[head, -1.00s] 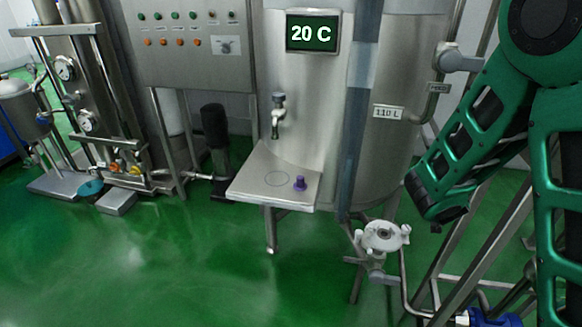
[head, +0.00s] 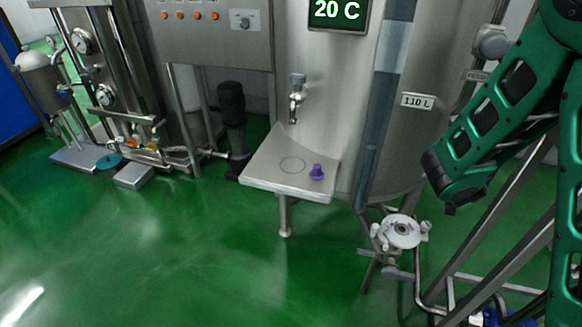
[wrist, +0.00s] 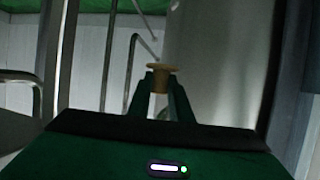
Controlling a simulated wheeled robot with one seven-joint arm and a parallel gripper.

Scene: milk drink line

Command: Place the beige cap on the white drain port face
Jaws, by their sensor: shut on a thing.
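The beige cap (wrist: 161,72) is held upright between the two fingertips of my gripper (wrist: 160,90) in the wrist view; its wide flange faces up. The gripper is shut on it. The white drain port face (head: 403,230) is a round disc with a dark centre hole and clamp lugs around it, low in front of the steel tank in the head view. My green arm hangs to the right of the port. The gripper and cap do not show in the head view, and the port cannot be made out in the wrist view.
The steel tank (head: 415,150) stands behind the port. A small shelf (head: 262,172) with a purple piece (head: 316,172) is to its left. Steel pipes and frame rails (head: 495,235) crowd the right side. The green floor (head: 200,260) at left is open.

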